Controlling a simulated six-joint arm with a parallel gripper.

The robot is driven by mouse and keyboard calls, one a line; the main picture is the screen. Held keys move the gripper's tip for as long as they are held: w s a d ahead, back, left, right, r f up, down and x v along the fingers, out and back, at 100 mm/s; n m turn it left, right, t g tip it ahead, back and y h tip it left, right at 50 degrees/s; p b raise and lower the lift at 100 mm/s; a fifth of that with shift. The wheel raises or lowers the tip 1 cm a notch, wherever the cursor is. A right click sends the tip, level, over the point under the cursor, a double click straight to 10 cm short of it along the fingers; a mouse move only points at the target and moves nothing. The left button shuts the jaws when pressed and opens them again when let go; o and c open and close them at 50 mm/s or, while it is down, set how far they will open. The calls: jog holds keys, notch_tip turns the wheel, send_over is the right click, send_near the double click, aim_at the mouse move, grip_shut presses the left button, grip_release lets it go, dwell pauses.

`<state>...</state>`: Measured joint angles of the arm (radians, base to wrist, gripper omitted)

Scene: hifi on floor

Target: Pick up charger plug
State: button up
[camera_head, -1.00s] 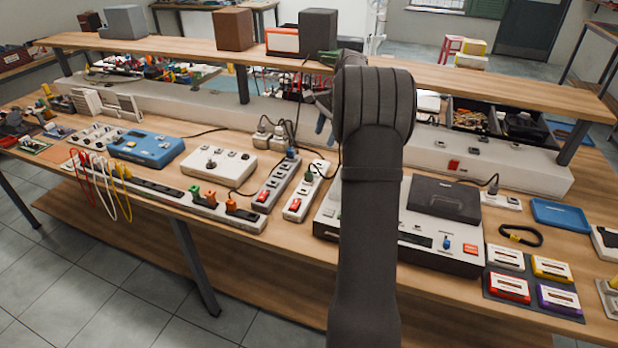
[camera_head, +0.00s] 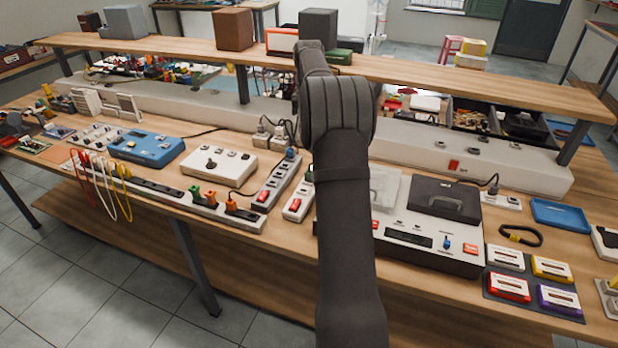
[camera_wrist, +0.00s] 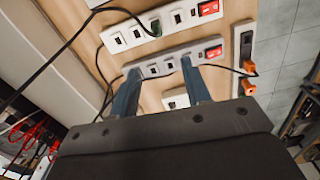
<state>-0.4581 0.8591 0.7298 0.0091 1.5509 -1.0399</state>
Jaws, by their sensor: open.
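Several plugs are in view, and I cannot tell which one is the charger plug. Two beige plugs (camera_head: 270,136) with dark cords sit at the back trunking. A blue plug (camera_head: 290,154) stands in the far end of a grey power strip (camera_head: 277,184). A green plug (camera_wrist: 156,27) with a dark cord stands in a white strip (camera_wrist: 165,24) in the wrist view. My gripper (camera_wrist: 160,78) is open, its two blue-grey fingers apart over the grey strip, with nothing seen held between them.
Orange plugs (camera_head: 208,198) sit in a long strip at the front edge. A white box (camera_head: 217,166) stands left of the grey strip, and a large white device (camera_head: 430,238) right of my arm. A raised shelf (camera_head: 420,75) crosses behind. Loose cords lie near the strips.

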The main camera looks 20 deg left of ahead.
jog(key=shift+n, duration=0.4)
notch_tip(320, 180, down, 12)
jog(key=shift+f, duration=0.2)
jog(key=f, duration=0.5)
jog(key=shift+w, duration=0.35)
jog(key=shift+c, duration=0.4)
grip_shut()
